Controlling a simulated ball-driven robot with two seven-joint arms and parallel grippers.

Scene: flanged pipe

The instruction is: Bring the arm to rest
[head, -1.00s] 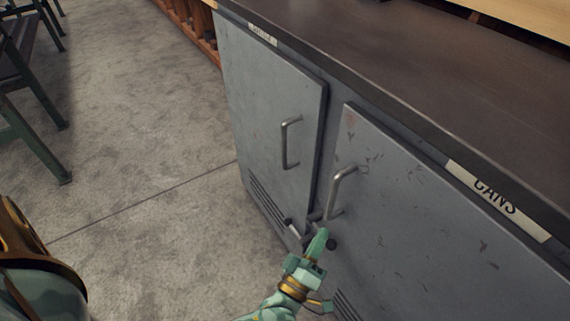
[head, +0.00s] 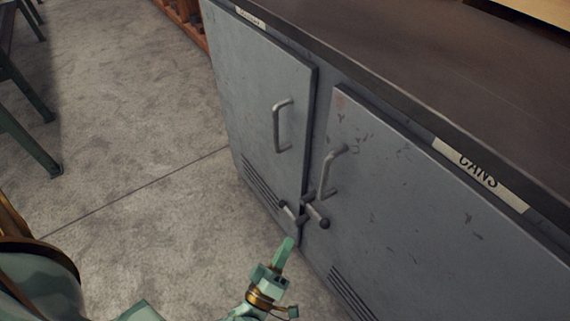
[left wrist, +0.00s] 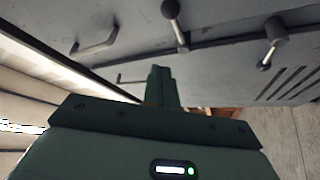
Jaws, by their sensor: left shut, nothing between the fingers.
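My left gripper (head: 287,246) is in the lower middle of the head view, in front of the grey cabinet (head: 345,75). Its fingers are shut together with nothing between them. In the left wrist view the closed fingers (left wrist: 160,86) point toward the cabinet front, and I see no contact. Two small latch levers, a left one (head: 294,213) and a right one (head: 317,215), sit just above the fingertips in the head view. They also show in the left wrist view, as one lever (left wrist: 175,22) and another (left wrist: 273,40). My right gripper is not in view.
The cabinet has a left door (head: 262,110) and a right door (head: 400,220), both looking shut, each with a bar handle. A label reading CANS (head: 480,175) is on the top edge. Dark green legs (head: 25,140) stand at the far left. The concrete floor (head: 130,130) between is clear.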

